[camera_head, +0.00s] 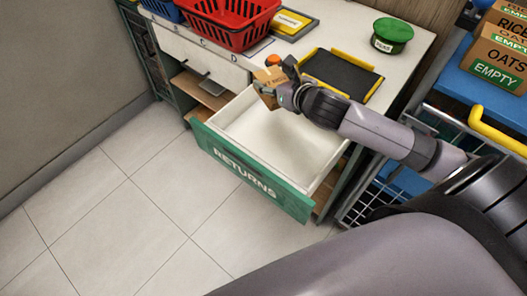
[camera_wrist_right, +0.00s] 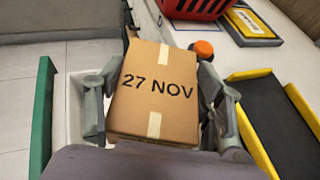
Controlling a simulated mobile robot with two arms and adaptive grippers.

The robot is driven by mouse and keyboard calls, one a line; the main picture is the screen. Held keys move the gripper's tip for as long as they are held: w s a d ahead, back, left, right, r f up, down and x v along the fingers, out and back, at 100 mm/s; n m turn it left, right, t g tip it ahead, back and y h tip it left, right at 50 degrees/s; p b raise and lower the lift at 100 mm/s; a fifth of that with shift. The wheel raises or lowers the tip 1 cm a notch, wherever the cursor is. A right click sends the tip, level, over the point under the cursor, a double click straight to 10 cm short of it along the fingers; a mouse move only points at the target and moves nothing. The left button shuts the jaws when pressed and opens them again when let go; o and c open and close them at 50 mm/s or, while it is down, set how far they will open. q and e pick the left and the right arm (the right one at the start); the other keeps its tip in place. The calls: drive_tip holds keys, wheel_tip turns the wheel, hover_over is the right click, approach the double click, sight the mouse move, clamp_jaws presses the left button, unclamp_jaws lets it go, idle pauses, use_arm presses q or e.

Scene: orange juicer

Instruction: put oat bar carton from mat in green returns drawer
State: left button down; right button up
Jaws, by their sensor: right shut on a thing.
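The oat bar carton (camera_head: 267,84) is a small brown box held by my right gripper (camera_head: 281,87). In the right wrist view the carton (camera_wrist_right: 158,95) shows "27 NOV" and strips of pale tape, with a finger of the right gripper (camera_wrist_right: 155,100) on each side. The green returns drawer (camera_head: 245,172) is pulled open, and its white inside looks empty. The carton is above the drawer's back left part, apart from its floor. The black mat (camera_head: 341,75) with yellow edges lies bare on the counter. My left gripper is not in view.
Boxes marked OATS (camera_head: 498,58) stand on a blue surface at right. A wire cart with a yellow handle (camera_head: 497,132) is beside the counter. The floor in front is clear.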

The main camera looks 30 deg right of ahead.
wheel_tip(320, 180, down, 16)
drive_tip(key=shift+w+f+b, duration=0.1)
drive_tip(key=shift+f+b, duration=0.05)
drive_tip(key=shift+b, duration=0.45)
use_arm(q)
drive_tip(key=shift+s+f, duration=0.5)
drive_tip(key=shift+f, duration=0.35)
use_arm(e)
drive_tip(key=shift+f, duration=2.1)
drive_tip(key=shift+f+b, duration=0.15)
drive_tip(key=shift+b, duration=0.15)
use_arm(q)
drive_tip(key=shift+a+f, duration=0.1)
use_arm(e)
drive_tip(key=o, duration=1.3)
drive_tip(key=shift+s, duration=0.2)
drive_tip(key=v, duration=0.7)
drive_tip(key=shift+s+r, duration=0.1)
drive_tip(key=shift+r, duration=0.2)
